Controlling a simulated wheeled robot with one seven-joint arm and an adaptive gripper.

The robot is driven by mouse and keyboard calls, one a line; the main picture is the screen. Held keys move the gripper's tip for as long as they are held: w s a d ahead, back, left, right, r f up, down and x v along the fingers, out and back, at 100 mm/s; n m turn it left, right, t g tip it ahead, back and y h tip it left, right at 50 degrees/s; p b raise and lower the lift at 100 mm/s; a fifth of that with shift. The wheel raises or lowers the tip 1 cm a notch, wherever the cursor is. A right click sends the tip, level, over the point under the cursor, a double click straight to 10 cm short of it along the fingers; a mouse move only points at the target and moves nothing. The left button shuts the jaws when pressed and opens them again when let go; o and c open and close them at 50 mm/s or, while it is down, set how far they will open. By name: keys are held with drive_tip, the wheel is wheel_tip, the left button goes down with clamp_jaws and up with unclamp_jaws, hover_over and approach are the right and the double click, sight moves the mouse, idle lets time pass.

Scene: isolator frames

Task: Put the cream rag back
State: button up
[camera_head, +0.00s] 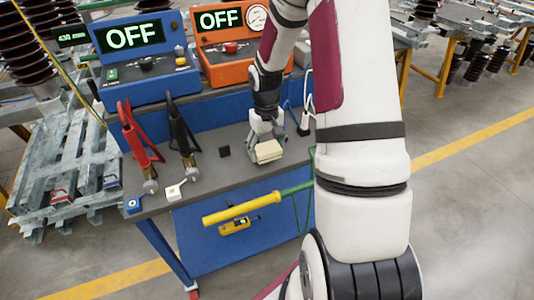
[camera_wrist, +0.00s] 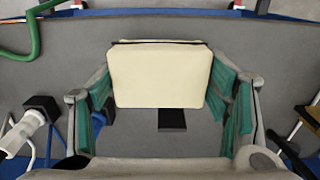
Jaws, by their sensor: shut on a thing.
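The cream rag (camera_head: 269,152) is a pale folded pad at the front right of the grey bench top in the head view. In the wrist view the cream rag (camera_wrist: 160,75) lies between the green-lined fingers. My gripper (camera_head: 266,140) is shut on it, and the gripper (camera_wrist: 165,92) frames it from both sides in the wrist view. I cannot tell whether the rag touches the bench or hangs just above it.
A small black square (camera_head: 224,151) lies on the bench (camera_head: 214,174). Red clamps (camera_head: 138,138) and black clamps (camera_head: 183,138) stand to the left. A blue unit (camera_head: 145,68) and an orange unit (camera_head: 232,50) are behind. A yellow-green rod (camera_head: 245,208) runs along the front.

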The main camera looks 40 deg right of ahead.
drive_tip(key=shift+f, duration=1.25)
drive_tip(key=shift+f, duration=0.1)
drive_tip(key=o, duration=1)
